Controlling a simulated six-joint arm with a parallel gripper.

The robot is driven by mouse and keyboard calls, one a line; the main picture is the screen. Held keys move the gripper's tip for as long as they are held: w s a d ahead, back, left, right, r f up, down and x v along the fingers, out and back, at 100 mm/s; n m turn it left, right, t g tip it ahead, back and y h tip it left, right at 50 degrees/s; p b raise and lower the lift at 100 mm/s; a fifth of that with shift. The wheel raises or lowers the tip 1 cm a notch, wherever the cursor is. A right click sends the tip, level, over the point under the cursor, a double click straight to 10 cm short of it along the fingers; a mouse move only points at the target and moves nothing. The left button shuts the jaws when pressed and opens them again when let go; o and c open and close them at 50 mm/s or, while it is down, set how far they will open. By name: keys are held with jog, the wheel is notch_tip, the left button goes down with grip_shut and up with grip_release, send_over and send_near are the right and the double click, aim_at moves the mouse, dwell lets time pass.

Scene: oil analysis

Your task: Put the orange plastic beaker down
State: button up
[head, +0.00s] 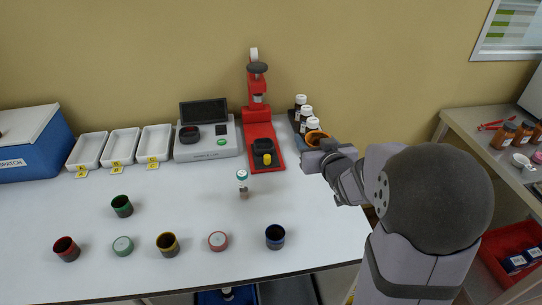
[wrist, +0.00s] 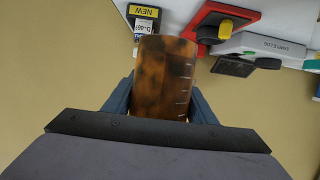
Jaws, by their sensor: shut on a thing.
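The orange plastic beaker (head: 316,137) is at the back right of the white table, near a dark rack with white-capped bottles. My gripper (head: 318,153) is shut on it. In the wrist view the translucent orange beaker (wrist: 165,75), with white scale marks, sits between the two fingers of my gripper (wrist: 160,105). Beyond its rim is a yellow NEW label (wrist: 144,11). Whether the beaker's base touches the table is hidden.
A red press stand (head: 262,140) is left of the beaker, with a scale (head: 208,142) beyond it. White-capped bottles (head: 306,112) stand close behind. Several coloured cups, such as the blue one (head: 275,237), and a small vial (head: 242,184) occupy the table's front. Bare table lies between them.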

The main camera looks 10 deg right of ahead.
jog(key=shift+r, duration=0.1)
notch_tip(320, 180, up, 5)
jog(key=w+a+n+y, duration=0.3)
jog(key=a+n+y, duration=0.15)
jog(key=a, duration=1.25)
jog(key=s+a+n+g+y, duration=0.2)
jog(key=a+y, duration=0.1)
jog(key=a, duration=0.9)
jog(key=s+a+n+g+y, duration=0.2)
jog(key=a+y, duration=0.1)
jog(key=a, duration=0.9)
jog(key=f, duration=0.4)
jog(key=shift+d+f+b, duration=0.1)
jog(key=shift+d+b, duration=0.1)
jog(key=shift+b, duration=0.2)
jog(key=shift+f, duration=5.35)
jog(key=shift+f, duration=0.1)
